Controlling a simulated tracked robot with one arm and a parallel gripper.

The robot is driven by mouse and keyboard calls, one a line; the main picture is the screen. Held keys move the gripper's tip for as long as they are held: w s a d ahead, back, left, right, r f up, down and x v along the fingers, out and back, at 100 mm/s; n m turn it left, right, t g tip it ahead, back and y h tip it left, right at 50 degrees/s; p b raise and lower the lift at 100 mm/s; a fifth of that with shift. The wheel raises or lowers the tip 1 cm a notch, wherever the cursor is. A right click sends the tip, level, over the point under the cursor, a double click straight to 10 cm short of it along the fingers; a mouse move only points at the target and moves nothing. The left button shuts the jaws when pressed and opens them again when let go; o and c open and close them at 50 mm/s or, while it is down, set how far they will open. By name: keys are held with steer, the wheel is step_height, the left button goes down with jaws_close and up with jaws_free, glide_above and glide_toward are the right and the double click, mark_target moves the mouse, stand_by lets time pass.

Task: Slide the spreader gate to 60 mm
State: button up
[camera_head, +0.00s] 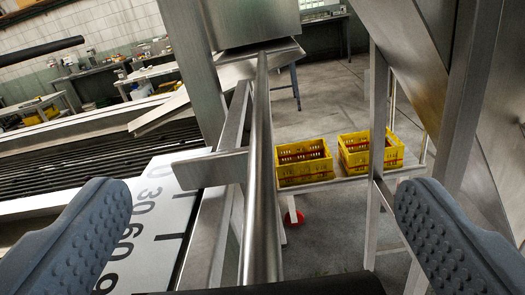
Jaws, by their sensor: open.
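My gripper (262,200) is open, with one grey studded finger at the left and one at the right. A long round steel bar (262,170) runs away from me between the fingers, with clear gaps on both sides. A flat steel plate (210,168) sticks out left beside the bar over a white scale (165,225) marked 0, 30, 60 and a partly cut-off 9. This plate looks like the spreader gate's pointer; its left end lies near the 0, on the far side of the 30. Whether it joins the bar is unclear.
Steel posts (376,150) and a slanted panel (415,60) stand at the right. Two yellow crates (304,177) (355,165) sit on a low bench behind. Dark rollers (75,165) lie at the left. A steel box (250,22) is at the bar's far end.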

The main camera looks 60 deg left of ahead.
steer(key=shift+w+a, duration=0.45)
steer(key=shift+a, duration=0.15)
